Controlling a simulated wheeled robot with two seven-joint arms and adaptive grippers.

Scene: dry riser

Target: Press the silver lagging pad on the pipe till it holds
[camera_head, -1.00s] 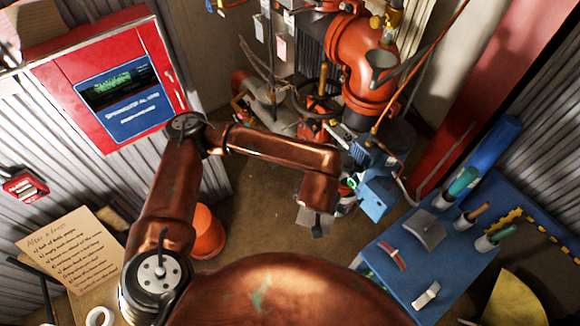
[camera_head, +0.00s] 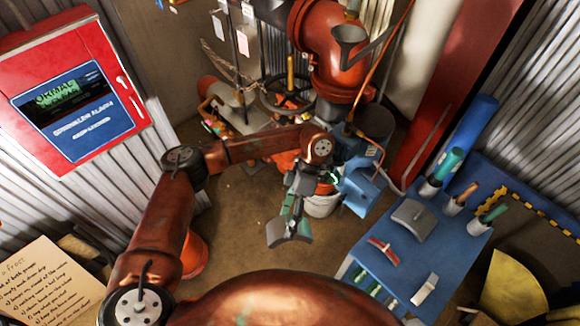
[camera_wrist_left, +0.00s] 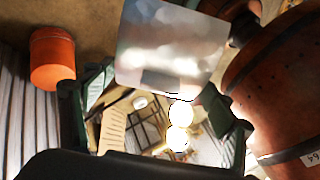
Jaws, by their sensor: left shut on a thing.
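My left gripper (camera_head: 293,205) hangs in the middle of the head view, shut on a silver-grey curved pad (camera_head: 288,233). The pad sticks out below the fingers and is held clear of the floor. In the left wrist view the pad (camera_wrist_left: 168,45) shows large and shiny beyond the gripper (camera_wrist_left: 158,95), with a dark finger on either side. The thick red pipe (camera_head: 330,50) bends down at the top of the head view. The pad is apart from it. My right gripper is out of view.
A blue bench (camera_head: 440,240) at right bears another grey curved pad (camera_head: 412,217), a red-handled tool (camera_head: 383,250) and cups with handled tools. A white bucket (camera_head: 322,205) stands behind my gripper. A red panel (camera_head: 80,90) is on the left wall. Brown floor is open around the pad.

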